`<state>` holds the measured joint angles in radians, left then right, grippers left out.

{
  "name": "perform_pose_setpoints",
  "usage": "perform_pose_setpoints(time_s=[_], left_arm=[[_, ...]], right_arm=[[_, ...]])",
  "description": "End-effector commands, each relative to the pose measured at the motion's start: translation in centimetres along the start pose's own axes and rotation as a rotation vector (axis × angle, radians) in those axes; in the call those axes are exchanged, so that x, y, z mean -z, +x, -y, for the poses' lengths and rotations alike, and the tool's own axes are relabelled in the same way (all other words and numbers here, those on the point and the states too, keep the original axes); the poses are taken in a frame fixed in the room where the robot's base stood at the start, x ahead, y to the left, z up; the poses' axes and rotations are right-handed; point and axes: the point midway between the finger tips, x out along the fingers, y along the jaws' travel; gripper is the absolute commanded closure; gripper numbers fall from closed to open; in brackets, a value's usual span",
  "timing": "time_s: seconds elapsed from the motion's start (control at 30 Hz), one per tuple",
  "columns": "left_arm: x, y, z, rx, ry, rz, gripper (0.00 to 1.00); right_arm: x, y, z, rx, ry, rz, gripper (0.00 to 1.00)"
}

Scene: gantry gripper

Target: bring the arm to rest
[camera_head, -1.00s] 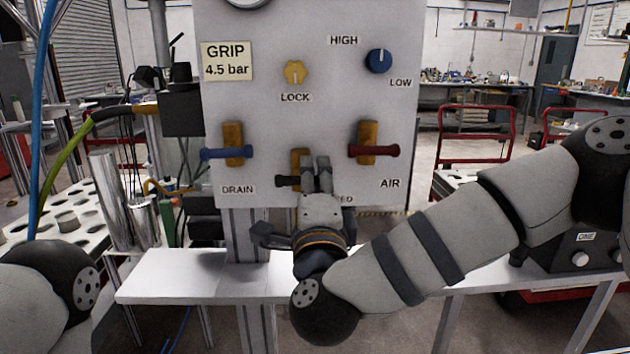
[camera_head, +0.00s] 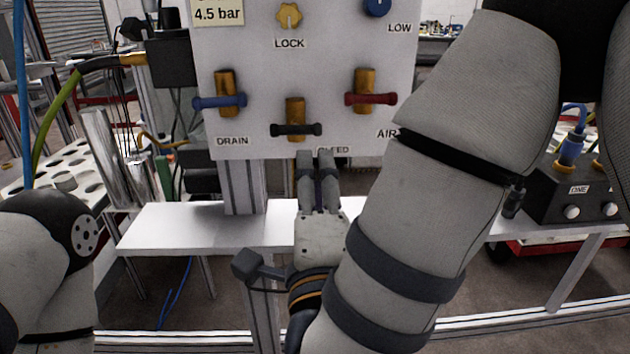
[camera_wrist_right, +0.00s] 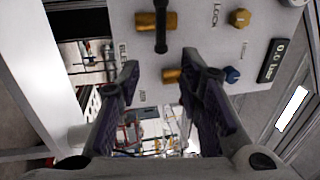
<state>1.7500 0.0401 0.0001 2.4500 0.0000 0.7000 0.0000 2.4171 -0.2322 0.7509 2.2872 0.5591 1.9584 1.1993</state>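My right gripper (camera_head: 317,155) is in front of the panel's lower edge in the head view, just below the black bleed handle (camera_head: 296,130). In the right wrist view its two fingers (camera_wrist_right: 158,75) stand apart with nothing between them. It is open and empty. The black handle (camera_wrist_right: 161,25) lies beyond the fingertips there, apart from them. My left gripper is out of view; only part of my left arm shows at the lower left of the head view.
The grey panel (camera_head: 330,60) carries a blue drain handle (camera_head: 219,101), a red air handle (camera_head: 370,98) and a yellow lock knob (camera_head: 289,15). A white shelf (camera_head: 180,228) runs below it. A black box (camera_head: 575,195) stands at the right, a tube rack (camera_head: 90,195) at the left.

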Motion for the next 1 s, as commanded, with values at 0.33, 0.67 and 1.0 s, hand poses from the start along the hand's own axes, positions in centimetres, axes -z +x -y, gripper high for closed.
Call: perform_pose_setpoints(time_s=[0.33,0.67,1.0], left_arm=[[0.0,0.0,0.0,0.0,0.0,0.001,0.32],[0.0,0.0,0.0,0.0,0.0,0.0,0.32],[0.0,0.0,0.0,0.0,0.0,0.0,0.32]], right_arm=[[2.2,-0.9,-9.3,-0.276,-0.256,0.089,0.66],[13.1,-21.0,-31.7,-1.106,-0.915,0.761,0.66],[20.4,-38.8,-33.0,-1.464,-1.022,1.387,0.66]])
